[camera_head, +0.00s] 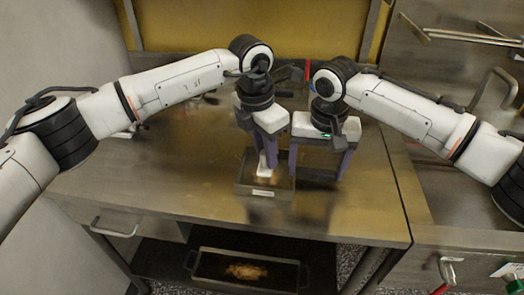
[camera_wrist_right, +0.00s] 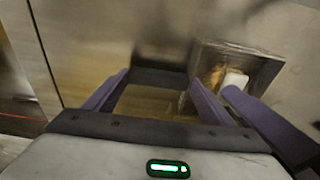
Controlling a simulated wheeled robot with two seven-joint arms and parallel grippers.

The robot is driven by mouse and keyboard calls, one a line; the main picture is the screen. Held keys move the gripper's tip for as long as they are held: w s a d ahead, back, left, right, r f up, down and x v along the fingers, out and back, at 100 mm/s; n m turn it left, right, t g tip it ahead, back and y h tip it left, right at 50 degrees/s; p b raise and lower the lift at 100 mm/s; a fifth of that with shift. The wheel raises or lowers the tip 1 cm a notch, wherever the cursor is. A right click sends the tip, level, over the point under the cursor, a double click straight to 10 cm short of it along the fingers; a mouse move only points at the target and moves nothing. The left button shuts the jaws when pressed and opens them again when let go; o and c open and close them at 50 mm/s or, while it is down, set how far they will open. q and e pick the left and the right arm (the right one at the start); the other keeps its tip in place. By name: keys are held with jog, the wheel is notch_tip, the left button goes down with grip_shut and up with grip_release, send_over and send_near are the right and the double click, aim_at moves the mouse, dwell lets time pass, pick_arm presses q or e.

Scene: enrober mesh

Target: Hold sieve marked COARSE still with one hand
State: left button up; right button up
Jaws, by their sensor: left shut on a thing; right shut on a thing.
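A shallow metal box (camera_head: 283,187) with a white label on its front stands on the steel table. The label's text is too small to read. It also shows in the right wrist view (camera_wrist_right: 272,65), beside my right gripper. My left gripper (camera_head: 266,146) is shut on a white piece (camera_head: 265,170) that reaches down into the box over brownish contents. My right gripper (camera_head: 321,165) has its purple fingers set wide around a dark-edged thing (camera_wrist_right: 160,78) with a brownish face. I cannot tell whether this is the COARSE sieve.
The steel table (camera_head: 170,175) has free room on the left. A long tray (camera_head: 215,272) with brownish material lies on the shelf below. A bent handle (camera_head: 495,88) and rods (camera_head: 460,36) are at the right. A yellowish panel stands behind.

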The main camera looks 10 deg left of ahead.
pick_arm(q)
jog(key=shift+s+d+f, duration=0.1)
jog(key=shift+s+d, duration=0.05)
jog(key=shift+d, duration=1.05)
jog(key=shift+a, duration=2.15)
jog(key=shift+d, duration=2.2)
jog(key=shift+a, duration=2.2)
jog(key=shift+r, duration=0.2)
notch_tip(320, 180, up, 6)
